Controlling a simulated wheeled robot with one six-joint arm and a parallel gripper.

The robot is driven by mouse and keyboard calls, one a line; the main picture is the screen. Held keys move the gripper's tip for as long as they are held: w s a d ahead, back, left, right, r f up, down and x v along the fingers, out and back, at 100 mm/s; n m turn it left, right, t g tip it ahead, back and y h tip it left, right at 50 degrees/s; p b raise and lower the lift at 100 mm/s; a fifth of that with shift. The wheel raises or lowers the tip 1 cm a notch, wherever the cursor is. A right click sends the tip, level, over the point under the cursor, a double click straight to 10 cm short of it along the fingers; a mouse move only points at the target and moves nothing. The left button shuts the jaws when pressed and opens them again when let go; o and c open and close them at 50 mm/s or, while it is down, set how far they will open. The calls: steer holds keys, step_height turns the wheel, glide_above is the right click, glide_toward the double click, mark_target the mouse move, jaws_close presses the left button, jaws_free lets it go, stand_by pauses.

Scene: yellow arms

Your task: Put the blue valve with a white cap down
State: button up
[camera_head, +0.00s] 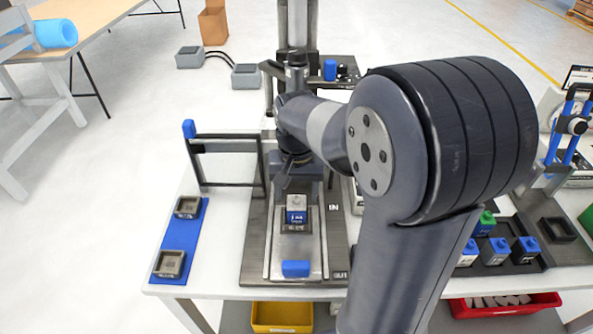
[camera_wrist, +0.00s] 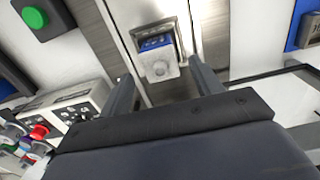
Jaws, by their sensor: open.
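The blue valve with a white cap (camera_head: 296,212) sits upright in a square metal holder (camera_head: 296,226) on the central slide, with its white cap on top. In the wrist view the valve (camera_wrist: 157,52) lies just ahead of my gripper (camera_wrist: 164,77), roughly between the lines of its two fingers. The fingers are apart, with nothing between the tips, and do not appear to touch the valve.
The slide station (camera_head: 258,262) carries IN and OUT labels. A blue mat (camera_head: 180,239) with two small holders lies to the left. A dark tray with several blocks (camera_head: 497,250) and an empty holder (camera_head: 558,229) stand to the right. A frame (camera_head: 225,137) rises at the left.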

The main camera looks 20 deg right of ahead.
mark_target(296, 198)
step_height(296, 198, up, 8)
steer(key=shift+f, duration=0.1)
stand_by(0.4)
step_height(296, 198, down, 12)
steer(key=shift+f, duration=0.1)
steer(key=shift+r, duration=1.85)
